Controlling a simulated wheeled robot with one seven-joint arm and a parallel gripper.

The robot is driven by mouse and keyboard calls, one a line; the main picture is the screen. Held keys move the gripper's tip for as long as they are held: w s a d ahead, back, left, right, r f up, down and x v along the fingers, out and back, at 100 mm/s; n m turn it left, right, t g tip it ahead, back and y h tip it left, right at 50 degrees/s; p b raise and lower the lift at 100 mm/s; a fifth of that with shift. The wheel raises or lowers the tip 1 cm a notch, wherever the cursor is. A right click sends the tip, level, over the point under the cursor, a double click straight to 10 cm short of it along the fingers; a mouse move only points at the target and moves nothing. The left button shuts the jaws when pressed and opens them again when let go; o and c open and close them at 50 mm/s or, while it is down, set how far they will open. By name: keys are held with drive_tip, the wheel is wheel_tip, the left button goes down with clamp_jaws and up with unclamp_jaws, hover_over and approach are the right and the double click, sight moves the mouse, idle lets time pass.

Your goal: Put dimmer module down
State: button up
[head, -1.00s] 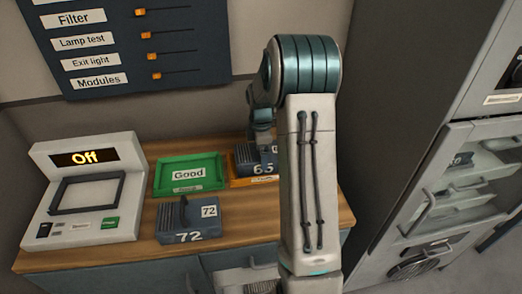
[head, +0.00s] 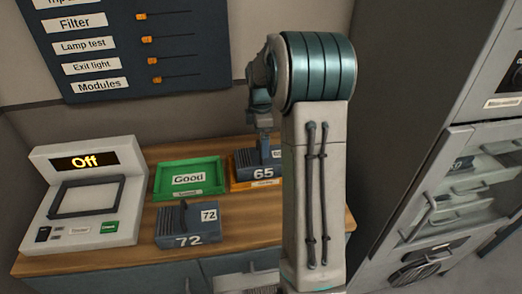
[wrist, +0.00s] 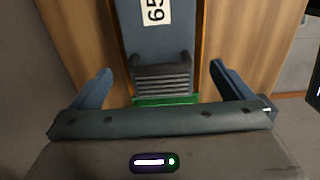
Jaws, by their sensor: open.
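The dimmer module 65 (head: 262,168), a dark blue-grey block with a handle, rests in the orange tray (head: 238,186) on the counter. The arm hides its right part. In the wrist view, module 65 (wrist: 155,35) lies between my open fingers, with its ribbed, handled end towards me. My gripper (head: 264,148) is above the module in the head view, partly hidden by my arm. In the wrist view my gripper (wrist: 160,69) is spread wide, with a gap on each side of the module and nothing held.
A green tray (head: 165,193) labelled Good is empty, left of the orange tray. Module 72 (head: 188,225) stands in front of it on the wooden counter (head: 235,233). A tester reading Off (head: 88,205) stands left. A grey cabinet (head: 455,190) is at right.

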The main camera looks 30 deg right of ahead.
wheel_tip(320, 180, up, 4)
drive_tip(key=shift+f, duration=0.1)
drive_tip(key=shift+r, duration=0.3)
drive_tip(key=s+a+r+m+t, duration=0.1)
drive_tip(key=s+a+r+m, duration=0.25)
drive_tip(key=s+a, duration=0.2)
drive_tip(key=s+a+r+m+t, duration=0.1)
drive_tip(key=s+a+r+m, duration=0.1)
drive_tip(key=s+a+m, duration=0.4)
drive_tip(key=s+a+f+m, duration=0.1)
drive_tip(key=s+a+m, duration=0.1)
drive_tip(key=s, duration=0.5)
drive_tip(key=s+a+f+m+t, duration=0.1)
drive_tip(key=s+a+f+m, duration=0.1)
drive_tip(key=s, duration=0.5)
drive_tip(key=shift+a+m, duration=0.15)
drive_tip(key=shift+m, duration=0.6)
